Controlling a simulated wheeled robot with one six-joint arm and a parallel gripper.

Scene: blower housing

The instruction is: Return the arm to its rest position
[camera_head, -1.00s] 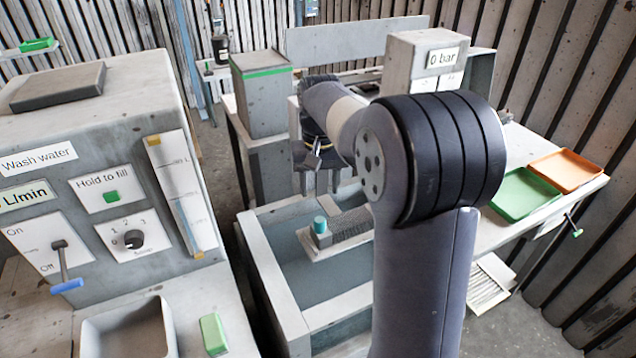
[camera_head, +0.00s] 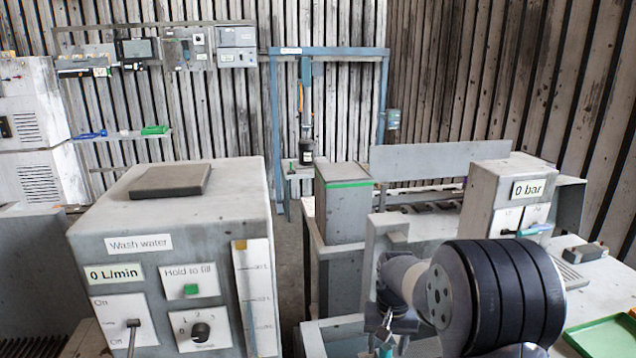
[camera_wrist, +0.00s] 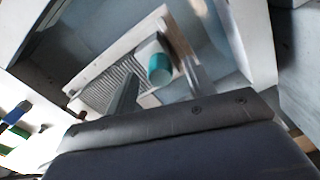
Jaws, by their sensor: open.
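My arm (camera_head: 500,295) reaches over the wash basin at the lower right of the head view, its wrist (camera_head: 400,322) at the bottom edge. In the wrist view my gripper (camera_wrist: 160,72) is open, its two grey fingers spread apart. A block with a teal round top (camera_wrist: 159,68) shows between and beyond the fingers, on a ribbed tray (camera_wrist: 108,90) in the basin. I cannot tell whether the fingers touch the block. In the head view only a bit of teal (camera_head: 385,351) shows at the bottom edge, and the fingers are mostly hidden.
The wash-water cabinet (camera_head: 150,215) stands to the left, with switches and a gauge. A grey post with a green band (camera_head: 343,205) and the 0 bar box (camera_head: 500,195) stand behind the arm. A green tray (camera_head: 602,336) lies at right.

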